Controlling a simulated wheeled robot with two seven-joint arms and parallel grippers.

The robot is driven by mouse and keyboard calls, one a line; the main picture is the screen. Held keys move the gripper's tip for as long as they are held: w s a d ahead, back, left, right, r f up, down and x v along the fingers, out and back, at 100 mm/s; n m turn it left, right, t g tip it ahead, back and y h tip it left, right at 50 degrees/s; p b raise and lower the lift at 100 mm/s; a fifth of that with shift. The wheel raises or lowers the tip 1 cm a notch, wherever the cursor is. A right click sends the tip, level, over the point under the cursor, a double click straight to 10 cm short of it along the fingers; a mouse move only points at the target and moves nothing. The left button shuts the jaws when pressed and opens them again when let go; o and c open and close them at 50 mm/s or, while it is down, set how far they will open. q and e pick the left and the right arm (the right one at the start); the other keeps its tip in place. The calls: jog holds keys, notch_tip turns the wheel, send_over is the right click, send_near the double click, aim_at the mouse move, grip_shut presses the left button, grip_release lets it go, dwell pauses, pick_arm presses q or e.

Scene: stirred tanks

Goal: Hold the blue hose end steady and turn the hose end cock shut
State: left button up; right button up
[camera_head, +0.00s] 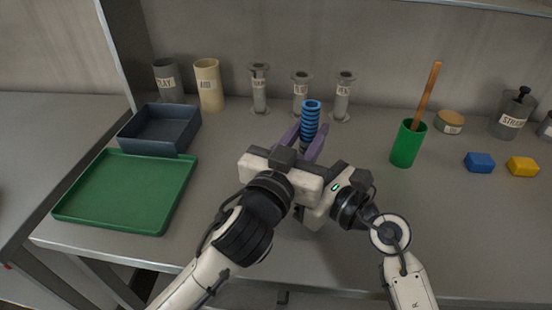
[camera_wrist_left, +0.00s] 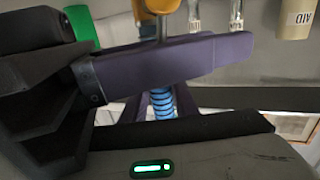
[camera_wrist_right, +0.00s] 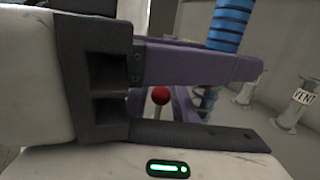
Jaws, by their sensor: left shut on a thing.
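The ribbed blue hose end (camera_head: 310,122) stands upright in the head view, between the purple fingers of my left gripper (camera_head: 303,146). In the left wrist view the blue hose (camera_wrist_left: 161,103) shows beyond the near finger, with a brass-coloured part (camera_wrist_left: 158,7) in line with it. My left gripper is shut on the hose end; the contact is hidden. My right gripper (camera_head: 318,200) is close beside the left one, and its fingers are hidden there. The right wrist view shows a red ball knob (camera_wrist_right: 160,95), apparently the cock's handle, below one purple finger, and blue hose (camera_wrist_right: 231,22) beyond.
A green tray (camera_head: 125,190) and a dark blue bin (camera_head: 160,130) lie left. Jars and labelled glass cylinders (camera_head: 260,90) stand behind the hose. A green cup (camera_head: 407,145) with a wooden stick, and blue and yellow blocks (camera_head: 480,163), are right. The right front bench is clear.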

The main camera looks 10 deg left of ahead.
jog(key=shift+w+a, duration=0.1)
grip_shut()
jog(key=shift+s+d+r+t+y, duration=0.2)
jog(key=shift+s+r+t+y, duration=0.05)
jog(key=shift+t+y, duration=0.3)
dwell(0.4)
grip_release()
